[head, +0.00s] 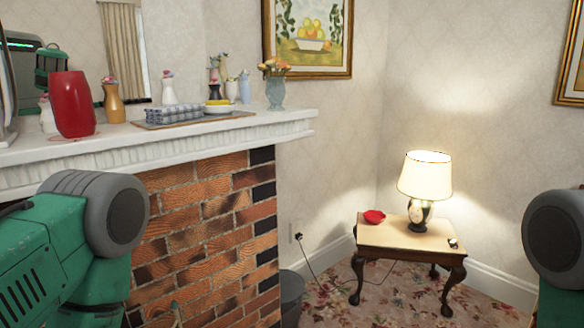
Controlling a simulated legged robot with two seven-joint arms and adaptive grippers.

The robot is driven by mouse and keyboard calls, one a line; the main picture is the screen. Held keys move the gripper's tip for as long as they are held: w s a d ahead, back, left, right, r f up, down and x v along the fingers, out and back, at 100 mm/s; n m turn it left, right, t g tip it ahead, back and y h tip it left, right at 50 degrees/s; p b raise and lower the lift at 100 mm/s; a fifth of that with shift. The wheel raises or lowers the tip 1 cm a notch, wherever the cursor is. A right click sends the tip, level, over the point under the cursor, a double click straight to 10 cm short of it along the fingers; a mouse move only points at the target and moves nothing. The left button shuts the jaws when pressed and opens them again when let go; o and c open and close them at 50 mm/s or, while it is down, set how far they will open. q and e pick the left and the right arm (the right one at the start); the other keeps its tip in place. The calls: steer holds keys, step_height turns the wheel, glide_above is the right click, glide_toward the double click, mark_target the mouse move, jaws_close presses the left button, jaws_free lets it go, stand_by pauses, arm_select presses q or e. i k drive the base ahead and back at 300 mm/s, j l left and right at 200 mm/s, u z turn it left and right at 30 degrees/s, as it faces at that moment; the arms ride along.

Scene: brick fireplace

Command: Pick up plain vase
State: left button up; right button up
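A plain red vase (73,104) without flowers stands at the left of the white mantel shelf (130,137), close to the mirror. It looks slightly tilted. A small pale blue vase (245,87) farther right on the shelf also looks plain. No label shows which one is the plain vase. Neither gripper shows in the head view. Only green and grey parts of my arms show, at the lower left and the right edge. Nothing is seen touching the vases.
A side table (385,236) bears a lamp (424,180) and red bowl (374,217).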

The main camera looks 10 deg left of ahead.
mark_target(71, 95)
steer(key=u, duration=1.35)
